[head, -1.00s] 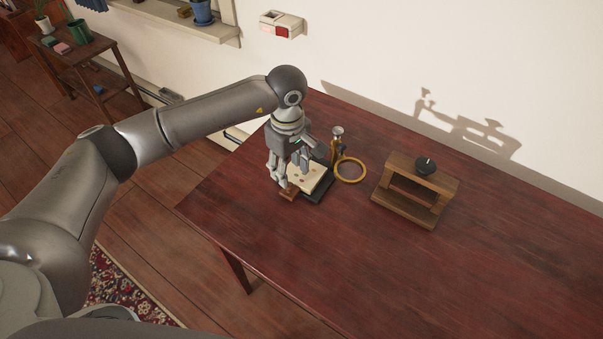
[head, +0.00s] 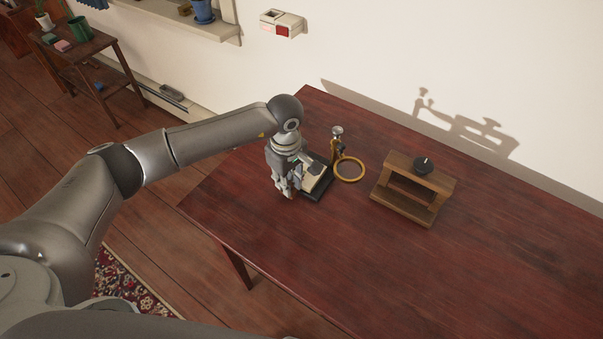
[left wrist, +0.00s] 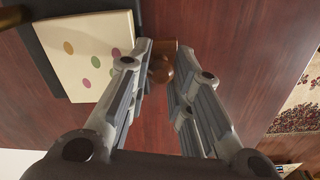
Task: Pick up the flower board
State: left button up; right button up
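The flower board looks to be the cream board with coloured dots (left wrist: 85,50), lying on a dark flat base (left wrist: 50,75) in the left wrist view. In the head view the cream board (head: 313,178) is partly hidden by my left gripper (head: 287,194). My left gripper (left wrist: 165,50) points down beside the board, its fingers apart. A small brown wooden piece (left wrist: 161,67) shows between the fingertips; I cannot tell whether it joins the board or touches a finger. My right gripper is not in view.
A brass ring on a stand (head: 350,170) is close behind the board. A wooden stand with a black knob (head: 415,190) is farther right. The dark red table (head: 330,260) is clear in front, with its left edge near my gripper.

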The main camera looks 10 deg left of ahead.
pick_arm(q)
grip_shut()
jog(key=shift+r, duration=0.1)
